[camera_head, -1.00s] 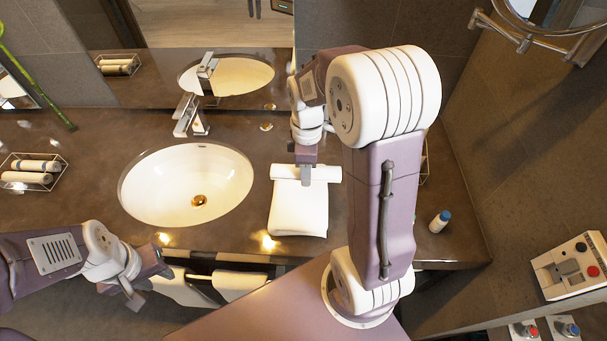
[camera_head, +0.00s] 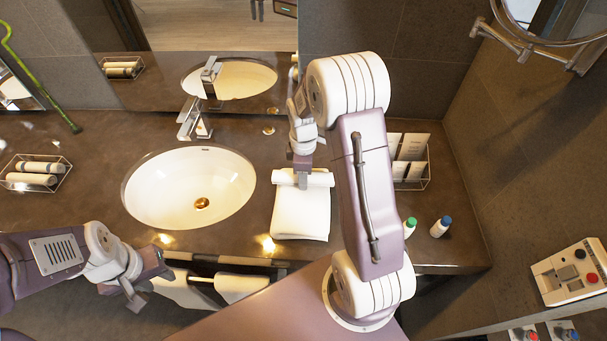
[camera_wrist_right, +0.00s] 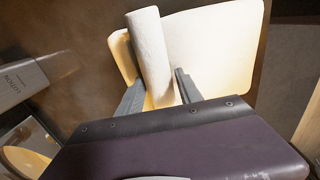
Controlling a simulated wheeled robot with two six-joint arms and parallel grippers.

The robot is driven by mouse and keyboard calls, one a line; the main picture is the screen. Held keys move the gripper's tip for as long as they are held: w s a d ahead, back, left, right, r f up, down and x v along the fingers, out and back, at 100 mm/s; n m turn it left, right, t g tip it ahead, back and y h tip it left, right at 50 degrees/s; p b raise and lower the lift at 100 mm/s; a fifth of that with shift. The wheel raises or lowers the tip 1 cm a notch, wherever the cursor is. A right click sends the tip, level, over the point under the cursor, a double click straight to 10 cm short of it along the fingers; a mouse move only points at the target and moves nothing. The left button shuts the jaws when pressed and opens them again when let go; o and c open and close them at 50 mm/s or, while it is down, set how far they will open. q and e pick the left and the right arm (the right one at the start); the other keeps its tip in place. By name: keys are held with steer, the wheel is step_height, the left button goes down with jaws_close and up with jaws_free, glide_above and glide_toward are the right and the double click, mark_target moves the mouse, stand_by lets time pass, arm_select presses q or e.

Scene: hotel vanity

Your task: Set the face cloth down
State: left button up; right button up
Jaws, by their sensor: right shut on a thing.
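The face cloth is a white roll (camera_head: 318,178) lying across the far end of a folded white towel (camera_head: 300,215) on the counter, right of the basin. In the right wrist view the roll (camera_wrist_right: 150,50) lies between my two fingers over the pale folded towel (camera_wrist_right: 215,50). My right gripper (camera_head: 303,182) points down and is shut on the roll. Whether the roll rests its full weight on the towel I cannot tell. My left gripper (camera_head: 148,284) is open and empty in front of the counter's front edge.
The basin (camera_head: 190,187) and tap (camera_head: 190,120) are left of the towel. A wire basket of rolls (camera_head: 38,173) stands at far left. A card rack (camera_head: 412,165) and two small bottles, green-capped (camera_head: 410,228) and blue-capped (camera_head: 440,227), stand right. Towels hang below the counter (camera_head: 240,287).

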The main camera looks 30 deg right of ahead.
steer(key=o, duration=1.3)
steer(key=shift+f, duration=0.1)
steer(key=shift+o, duration=0.2)
step_height(320, 180, up, 12)
steer(key=s+a+f+m, duration=0.2)
steer(key=s+m, duration=0.2)
steer(key=s+a+f+m, duration=0.2)
steer(key=s+a+m, duration=0.1)
steer(key=s+m, duration=0.1)
steer(key=s+a+f+m+t, duration=0.1)
steer(key=s+a+f+m, duration=0.1)
steer(key=s, duration=0.3)
steer(key=shift+a+f+m+p, duration=0.3)
steer(key=shift+f+m, duration=0.05)
steer(key=shift+m, duration=0.55)
steer(key=shift+w+d+f, duration=0.1)
steer(key=shift+w, duration=0.05)
